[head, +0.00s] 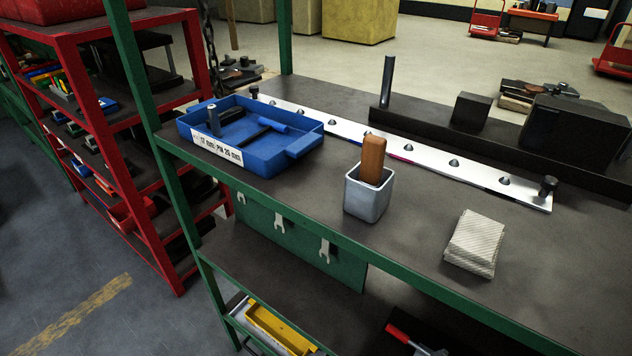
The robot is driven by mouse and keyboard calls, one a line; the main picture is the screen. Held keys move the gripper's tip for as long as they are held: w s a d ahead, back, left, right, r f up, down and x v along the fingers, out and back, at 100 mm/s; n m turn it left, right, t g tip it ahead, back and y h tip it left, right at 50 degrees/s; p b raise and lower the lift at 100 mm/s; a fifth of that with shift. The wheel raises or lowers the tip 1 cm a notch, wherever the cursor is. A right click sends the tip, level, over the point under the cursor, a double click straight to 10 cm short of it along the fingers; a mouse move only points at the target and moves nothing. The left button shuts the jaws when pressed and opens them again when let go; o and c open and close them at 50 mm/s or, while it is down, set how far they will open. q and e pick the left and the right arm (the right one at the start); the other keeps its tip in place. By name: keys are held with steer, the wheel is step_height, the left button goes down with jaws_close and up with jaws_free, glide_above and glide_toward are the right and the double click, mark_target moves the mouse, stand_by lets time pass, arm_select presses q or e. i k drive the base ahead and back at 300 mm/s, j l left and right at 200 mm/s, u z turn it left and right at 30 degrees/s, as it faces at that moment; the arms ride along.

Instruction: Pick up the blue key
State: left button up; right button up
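A blue tray (308,141) with a white printed label stands at the left end of the dark bench top. In it lies a small blue piece (274,123), which may be the blue key; its shape is too small to tell. Dark parts lie around it in the tray: an upright grey cylinder (213,122) and a black bar (254,137). No other blue key shows clearly. Neither of my grippers is in view.
A grey cup (368,199) holding a brown block (373,160) and a stack of pale cloths (473,244) stand on the bench (420,215). A metal strip with studs (402,146) runs behind them. A green post rises at the left, beside a red rack (120,150).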

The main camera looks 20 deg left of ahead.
mark_target(270, 124)
steer(key=l+z, duration=0.15)
steer(key=z, duration=0.25)
steer(key=l+z, duration=0.15)
steer(key=z, duration=0.3)
steer(key=l+z, duration=0.15)
steer(key=z, duration=0.25)
steer(key=l+z, duration=0.15)
steer(key=z, duration=0.25)
steer(key=u, duration=2.5)
steer(key=j+u, duration=0.1)
steer(key=k+j, duration=0.05)
steer(key=j, duration=0.05)
